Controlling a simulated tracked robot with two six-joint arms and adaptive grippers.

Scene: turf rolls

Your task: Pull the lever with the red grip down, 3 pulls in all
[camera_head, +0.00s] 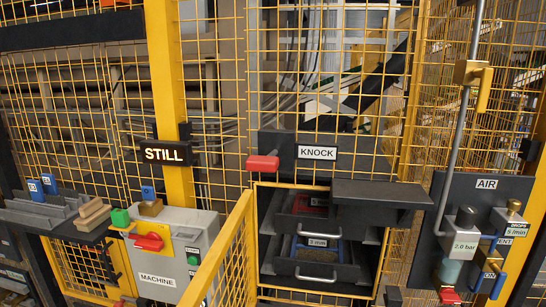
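A lever with a flat red grip (262,163) sticks out at the left end of a dark panel, beside the label KNOCK (317,153). A short dark arm runs from the grip toward the panel. The grip stands about level with the lower part of the panel, and nothing touches it. Neither of my grippers shows in the head view.
A yellow gate (229,255) stands open below and left of the lever. A dark shelf (375,192) juts out to its right, above drawers (318,274). A grey MACHINE box (178,256) with a red switch stands left. The AIR panel (478,235) is right.

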